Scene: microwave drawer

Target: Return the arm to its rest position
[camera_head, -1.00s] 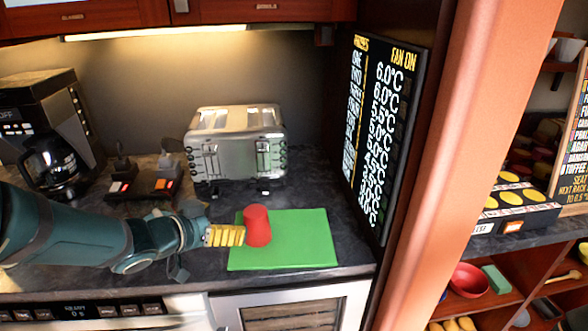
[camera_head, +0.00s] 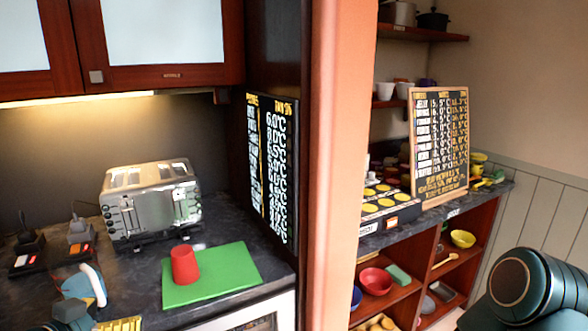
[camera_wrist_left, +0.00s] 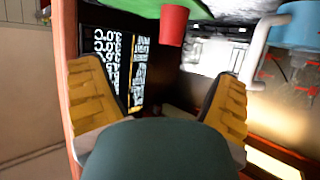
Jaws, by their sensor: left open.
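My left gripper (camera_head: 120,323) is at the bottom edge of the head view, mostly cut off, with one yellow finger showing. In the wrist view its two yellow fingers (camera_wrist_left: 158,80) stand wide apart with nothing between them. A red cup (camera_head: 184,266) stands, narrow end up, on a green board (camera_head: 236,272) on the counter. The gripper is apart from both, to their lower left in the head view. The cup (camera_wrist_left: 173,24) also shows in the wrist view, beyond the fingers. The right gripper is out of view.
A silver toaster (camera_head: 150,205) stands behind the board. A blue object with a white handle (camera_head: 92,283) is close to my left gripper. A black price board (camera_head: 272,165) and an orange pillar (camera_head: 336,150) bound the counter's right side. My right arm link (camera_head: 525,285) shows at lower right.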

